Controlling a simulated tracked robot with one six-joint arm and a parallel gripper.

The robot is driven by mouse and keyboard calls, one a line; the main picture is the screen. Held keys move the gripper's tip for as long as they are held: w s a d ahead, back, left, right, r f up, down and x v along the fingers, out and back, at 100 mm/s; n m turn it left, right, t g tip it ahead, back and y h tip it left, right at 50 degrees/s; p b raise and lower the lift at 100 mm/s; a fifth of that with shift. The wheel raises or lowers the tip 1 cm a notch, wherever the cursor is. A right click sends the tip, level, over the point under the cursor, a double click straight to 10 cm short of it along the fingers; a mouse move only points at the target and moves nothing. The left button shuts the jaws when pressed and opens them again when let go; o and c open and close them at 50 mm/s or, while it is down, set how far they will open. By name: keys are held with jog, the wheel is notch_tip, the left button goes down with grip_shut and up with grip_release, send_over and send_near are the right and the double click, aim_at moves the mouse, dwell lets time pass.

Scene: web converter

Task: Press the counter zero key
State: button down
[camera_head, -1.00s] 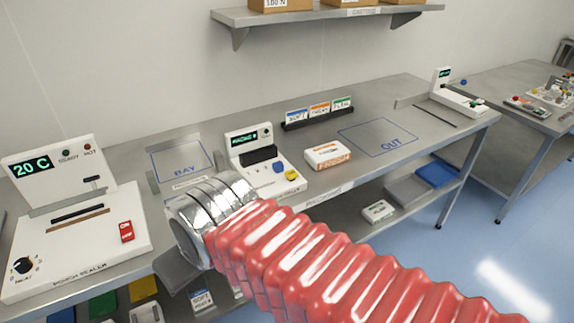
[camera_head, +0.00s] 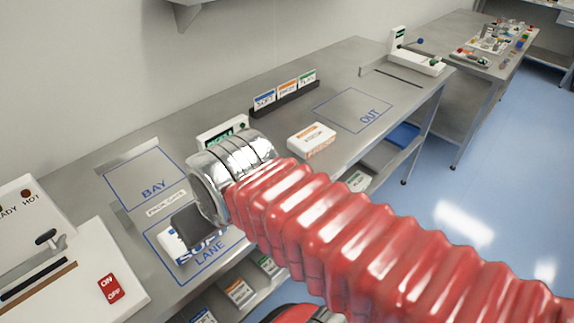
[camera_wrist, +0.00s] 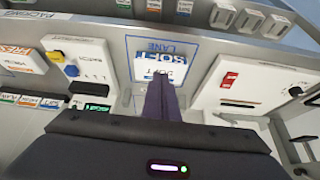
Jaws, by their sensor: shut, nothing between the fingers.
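My gripper (camera_wrist: 160,78) is shut and empty. Its dark fingers point down over the pack in the LANE square, and I cannot tell whether they touch it. It also shows in the head view (camera_head: 197,228), seen from the side. A white unit (camera_wrist: 92,60) with a small green display stands left of the fingers in the wrist view. It bears a yellow key (camera_wrist: 58,56) and a blue round knob (camera_wrist: 71,71). In the head view my arm hides most of this unit, leaving its display (camera_head: 222,133). No label marking a zero key is readable.
A white pack with blue SOFT lettering (camera_wrist: 172,57) lies in the lane. The sealer (camera_head: 75,270) with a red ON/OFF switch (camera_head: 109,289) stands at the left. A FRESH box (camera_head: 312,140) and card rack (camera_head: 285,98) stand beyond my arm. The BAY square (camera_head: 145,178) is clear.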

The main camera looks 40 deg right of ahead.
dwell(0.4)
jog(key=w+d+m+t, duration=0.1)
jog(key=w+d+m, duration=0.2)
jog(key=d+m, duration=0.5)
jog(key=w+d+m+t+y, duration=0.1)
jog(key=w+d+m, duration=0.2)
jog(key=d+m, duration=0.5)
jog(key=w+d+r+m+t+y, duration=0.1)
jog(key=w+d+m, duration=0.2)
jog(key=d+m, duration=0.5)
jog(key=d, duration=0.4)
jog(key=shift+d, duration=0.15)
jog(key=shift+f, duration=0.1)
jog(key=shift+f, duration=4.3)
jog(key=shift+f, duration=0.2)
jog(key=shift+f, duration=0.2)
